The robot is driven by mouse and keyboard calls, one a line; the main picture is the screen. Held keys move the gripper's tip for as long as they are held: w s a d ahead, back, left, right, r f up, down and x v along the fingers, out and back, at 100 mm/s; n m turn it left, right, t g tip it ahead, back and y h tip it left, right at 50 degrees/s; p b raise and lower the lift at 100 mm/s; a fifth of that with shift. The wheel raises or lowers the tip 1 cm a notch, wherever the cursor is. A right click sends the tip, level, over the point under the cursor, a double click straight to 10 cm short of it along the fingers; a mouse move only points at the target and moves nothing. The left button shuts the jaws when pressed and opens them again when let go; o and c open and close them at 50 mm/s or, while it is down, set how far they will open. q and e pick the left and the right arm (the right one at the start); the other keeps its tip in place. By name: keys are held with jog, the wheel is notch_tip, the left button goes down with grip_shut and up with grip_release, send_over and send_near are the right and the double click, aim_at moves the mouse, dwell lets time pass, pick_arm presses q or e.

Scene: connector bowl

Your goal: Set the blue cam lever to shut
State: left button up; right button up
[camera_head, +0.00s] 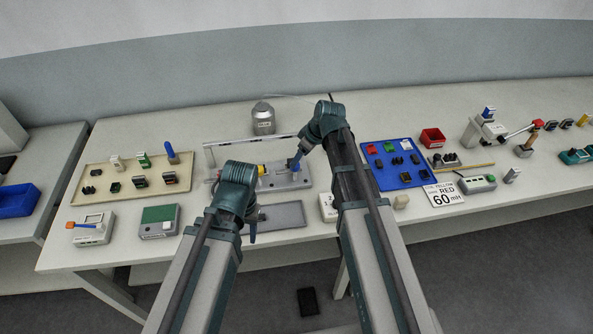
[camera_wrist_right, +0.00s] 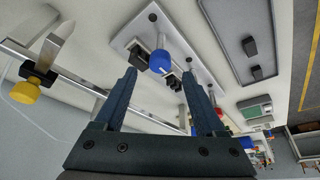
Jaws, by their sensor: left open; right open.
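The blue cam lever (camera_wrist_right: 159,61) shows its rounded blue end toward the camera in the right wrist view. It is mounted on a light grey plate (camera_wrist_right: 188,47) among dark connector blocks. The plate also shows in the head view (camera_head: 285,182), near the middle of the bench. My right gripper (camera_wrist_right: 160,80) is open, with its fingers apart on either side of the lever's end in that picture; I cannot tell whether they touch it. In the head view it points down over the plate (camera_head: 294,163). My left gripper (camera_head: 252,231) hangs over the bench's front part, left of the right arm.
A grey tray (camera_head: 288,214) lies in front of the plate. A beige tray (camera_head: 100,190) with small parts is on the left, and a blue mat (camera_head: 385,179) with parts is on the right. A rail (camera_wrist_right: 80,76) with a yellow knob (camera_wrist_right: 25,91) runs beside the plate.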

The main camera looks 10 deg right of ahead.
aim_at(288, 172)
jog(key=b+x, duration=0.3)
jog(key=x, duration=0.1)
jog(key=shift+w+a+f, duration=0.1)
jog(key=shift+f, duration=0.25)
jog(key=shift+r, duration=0.1)
jog(key=shift+c, duration=0.2)
grip_shut()
